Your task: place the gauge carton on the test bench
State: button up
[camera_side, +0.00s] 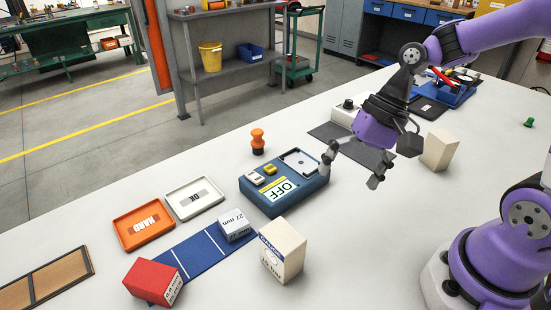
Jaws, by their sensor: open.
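A cream carton (283,252) with a blue band and print, which seems to be the gauge carton, stands upright at the front middle of the white table. The blue unit with an OFF label (285,183), which seems to be the test bench, sits behind it. My gripper (351,169) is open and empty, pointing down at the right of the blue unit. It is apart from the carton, which stands lower left of it. Its left finger overlaps the unit's right edge in the picture; I cannot tell whether they touch.
A blue striped mat (196,258) holds a white 27 mm box (235,225) and a red box (153,281). An orange HARD tray (144,226) and a white OK tray (194,199) lie at left. An orange knobbed piece (258,141) stands behind. A plain cream block (439,150) stands right.

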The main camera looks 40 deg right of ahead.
jog(key=s+d+r+n+t+h, duration=0.3)
jog(key=d+r+n+t+h, duration=0.1)
jog(key=r+n, duration=0.3)
jog(key=shift+r+t+h, duration=0.3)
